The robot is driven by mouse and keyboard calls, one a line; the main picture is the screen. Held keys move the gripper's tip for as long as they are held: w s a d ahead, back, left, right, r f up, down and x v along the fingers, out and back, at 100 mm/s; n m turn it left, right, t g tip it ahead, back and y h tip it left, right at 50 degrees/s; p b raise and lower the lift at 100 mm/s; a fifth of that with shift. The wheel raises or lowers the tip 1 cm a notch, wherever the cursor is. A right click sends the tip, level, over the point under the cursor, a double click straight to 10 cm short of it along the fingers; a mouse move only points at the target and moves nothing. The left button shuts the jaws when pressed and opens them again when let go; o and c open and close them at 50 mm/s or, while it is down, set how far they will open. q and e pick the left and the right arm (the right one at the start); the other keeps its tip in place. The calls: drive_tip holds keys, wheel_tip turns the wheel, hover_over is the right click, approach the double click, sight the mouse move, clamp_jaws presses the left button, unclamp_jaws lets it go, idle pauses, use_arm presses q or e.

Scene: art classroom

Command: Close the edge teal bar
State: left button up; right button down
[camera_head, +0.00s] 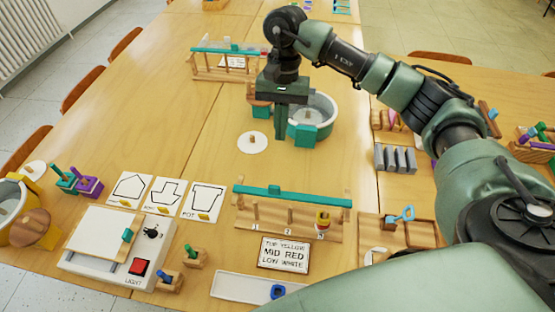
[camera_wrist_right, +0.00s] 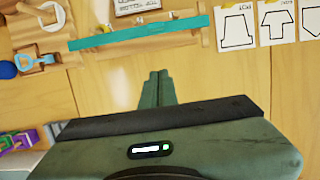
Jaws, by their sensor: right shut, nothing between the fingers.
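In the right wrist view the teal bar (camera_wrist_right: 150,32) crosses the upper part, beyond my fingertips. My right gripper (camera_head: 281,140) points down above the table, behind the rack and apart from the bar. Its fingers (camera_wrist_right: 157,75) are shut and empty. My left gripper is out of view.
A second rack (camera_head: 210,74) with a teal bar stands at the back. A round grey-green tub (camera_head: 325,112) and a white disc (camera_head: 252,143) are near my right gripper. A sign card (camera_head: 285,255) lies before the near rack. Bare table lies between rack and disc.

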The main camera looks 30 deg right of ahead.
sight(275, 189)
drive_tip(key=s+a+f+p, duration=0.3)
drive_tip(key=s+f+p, duration=0.2)
drive_tip(key=f, duration=0.4)
drive_tip(key=shift+a+f+p, duration=0.15)
drive_tip(key=shift+a+p, duration=0.15)
drive_tip(key=shift+a, duration=0.1)
drive_tip(key=shift+s+f, duration=0.1)
drive_tip(key=shift+s, duration=0.05)
drive_tip(key=shift+s+a+b, duration=0.6)
drive_tip(key=shift+s+a, duration=0.3)
drive_tip(key=shift+s, duration=0.35)
drive_tip(key=shift+a, duration=0.1)
